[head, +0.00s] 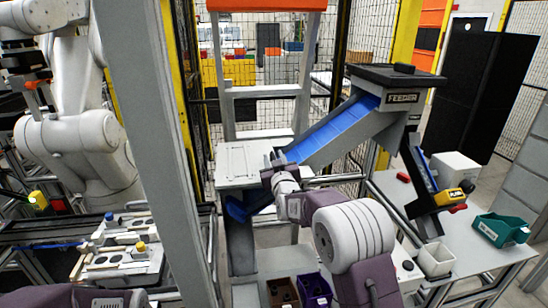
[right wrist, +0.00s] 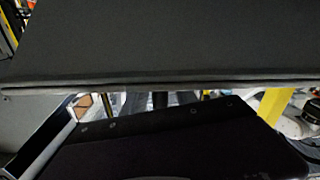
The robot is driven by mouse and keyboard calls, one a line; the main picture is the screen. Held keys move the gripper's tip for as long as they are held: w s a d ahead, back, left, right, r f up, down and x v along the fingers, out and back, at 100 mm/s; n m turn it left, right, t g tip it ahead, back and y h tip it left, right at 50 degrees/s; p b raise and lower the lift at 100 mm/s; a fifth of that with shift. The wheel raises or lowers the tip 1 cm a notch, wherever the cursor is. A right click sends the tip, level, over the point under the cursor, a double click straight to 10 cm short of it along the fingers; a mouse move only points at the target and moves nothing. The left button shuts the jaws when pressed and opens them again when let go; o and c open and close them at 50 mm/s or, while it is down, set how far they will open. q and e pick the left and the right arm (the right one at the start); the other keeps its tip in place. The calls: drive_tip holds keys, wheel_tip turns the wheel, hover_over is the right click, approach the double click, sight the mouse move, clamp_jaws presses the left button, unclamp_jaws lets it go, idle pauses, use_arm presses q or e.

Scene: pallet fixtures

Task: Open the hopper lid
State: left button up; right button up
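The hopper (head: 403,98) stands at the upper right, a grey box with a dark label on its front, above a blue chute. Its dark flat lid (head: 385,76) lies level across the top, with a small black block (head: 404,68) on it. The lid looks shut. My right gripper (head: 277,157) is left of and below the hopper, apart from it, near the chute's lower part. Its fingers are too small to show whether they are open. The right wrist view shows dark panels close up; I cannot tell what they belong to. My left gripper is out of view.
The blue chute (head: 335,132) slopes down left from the hopper. A grey post (head: 155,140) stands left of my right arm. A side table (head: 465,265) at right holds a green bin (head: 500,230) and a white cup (head: 436,259). A white robot arm (head: 75,145) stands at left.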

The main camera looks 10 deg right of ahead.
drive_tip(key=shift+s+r, duration=0.1)
drive_tip(key=shift+s, duration=0.05)
clamp_jaws()
idle(1.3)
